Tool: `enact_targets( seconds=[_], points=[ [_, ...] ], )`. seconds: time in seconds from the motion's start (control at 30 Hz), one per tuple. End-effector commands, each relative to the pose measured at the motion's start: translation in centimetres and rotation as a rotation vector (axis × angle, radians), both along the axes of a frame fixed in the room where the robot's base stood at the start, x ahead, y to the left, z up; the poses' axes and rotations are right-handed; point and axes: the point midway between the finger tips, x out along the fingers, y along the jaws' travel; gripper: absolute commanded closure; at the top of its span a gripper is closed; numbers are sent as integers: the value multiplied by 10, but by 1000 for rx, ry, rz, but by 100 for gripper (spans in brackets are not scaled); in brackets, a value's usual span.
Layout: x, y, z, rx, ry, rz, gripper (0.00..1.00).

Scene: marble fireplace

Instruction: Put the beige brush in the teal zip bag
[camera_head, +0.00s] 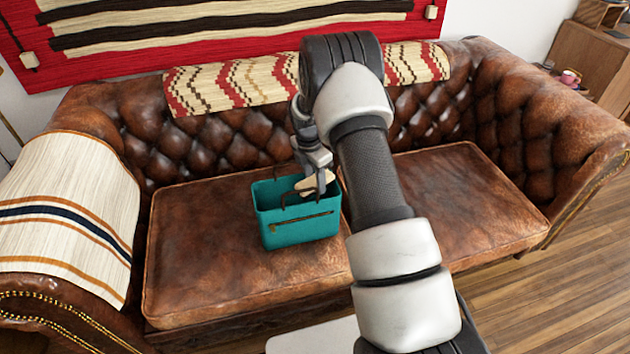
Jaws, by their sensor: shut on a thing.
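The teal zip bag (297,229) stands upright and open-topped on the left seat cushion of the brown leather sofa, with a zip across its front and dark handles at its top. My gripper (318,190) points down over the bag's opening from behind and above. It is shut on the beige brush (310,183), which shows at the level of the bag's rim, towards the right side of the opening. The far end of the brush and the fingertips are partly hidden, and I cannot tell how deep the brush is inside the bag.
The sofa's seat cushions (200,250) are otherwise clear around the bag. A striped cream blanket (62,215) covers the left armrest. A patterned throw (235,88) lies over the backrest. My arm hides part of the right seat.

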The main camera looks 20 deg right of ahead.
Motion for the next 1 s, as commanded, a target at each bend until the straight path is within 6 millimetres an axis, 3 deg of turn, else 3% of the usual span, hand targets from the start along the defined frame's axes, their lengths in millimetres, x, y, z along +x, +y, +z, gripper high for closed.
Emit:
enact_targets(
  seconds=[0.1, 0.13, 0.23, 0.63, 1.0],
  points=[
    [0, 0, -2, 0, 0, 0, 87],
    [0, 0, -3, 0, 1, 0, 61],
    [0, 0, -2, 0, 1, 0, 44],
    [0, 1, 7, 1, -2, 0, 44],
    [-3, 9, 81, 1, -3, 0, 44]
  ],
)
